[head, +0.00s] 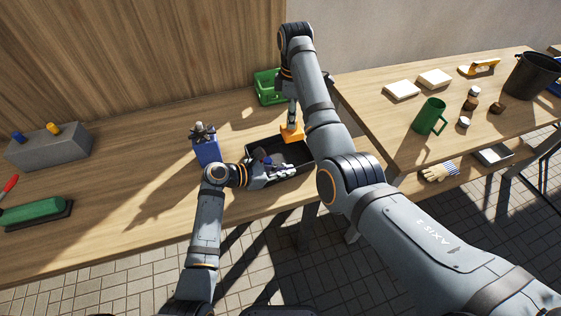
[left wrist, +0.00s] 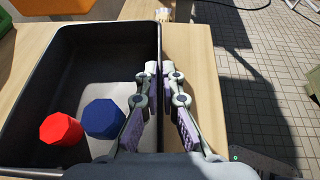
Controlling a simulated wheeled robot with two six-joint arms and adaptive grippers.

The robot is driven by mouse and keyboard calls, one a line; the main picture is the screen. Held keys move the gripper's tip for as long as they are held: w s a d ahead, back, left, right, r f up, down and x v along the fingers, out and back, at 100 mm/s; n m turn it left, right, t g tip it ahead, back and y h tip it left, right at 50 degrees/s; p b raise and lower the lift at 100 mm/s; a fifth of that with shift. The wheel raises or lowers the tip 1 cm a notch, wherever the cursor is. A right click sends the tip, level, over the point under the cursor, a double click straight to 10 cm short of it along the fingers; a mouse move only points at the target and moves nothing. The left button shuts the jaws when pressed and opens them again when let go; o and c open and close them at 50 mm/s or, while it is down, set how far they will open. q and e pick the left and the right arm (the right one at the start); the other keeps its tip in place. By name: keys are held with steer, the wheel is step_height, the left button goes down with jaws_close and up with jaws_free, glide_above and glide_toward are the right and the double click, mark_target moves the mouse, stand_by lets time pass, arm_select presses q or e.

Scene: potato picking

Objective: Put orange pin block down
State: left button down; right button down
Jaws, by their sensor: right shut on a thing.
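The orange pin block (head: 292,133) is in my right gripper (head: 292,122), which is shut on it and points down at the far edge of the black tray (head: 263,147). I cannot tell whether the block touches the tray. My left gripper (head: 285,170) is low over the tray's near side. In the left wrist view its fingers (left wrist: 161,70) stand apart beside the tray's wall (left wrist: 160,35), with nothing clearly held. A red block (left wrist: 61,129) and a blue block (left wrist: 104,118) lie inside the tray. An orange patch at the far left there may be the pin block.
A green crate (head: 268,86) stands behind the tray, and a blue container (head: 206,150) stands left of it. A grey block with pegs (head: 48,147) and a green brush-like item (head: 38,211) lie further left. A second table (head: 375,112) with a green mug (head: 429,117) is at right.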

steer(key=shift+f+n, duration=0.15)
steer(key=shift+n, duration=0.45)
step_height(320, 180, down, 10)
steer(key=shift+f, duration=0.1)
steer(key=c, duration=1)
jaws_free()
steer(key=shift+c, duration=0.2)
step_height(320, 180, up, 12)
steer(key=shift+r, duration=0.1)
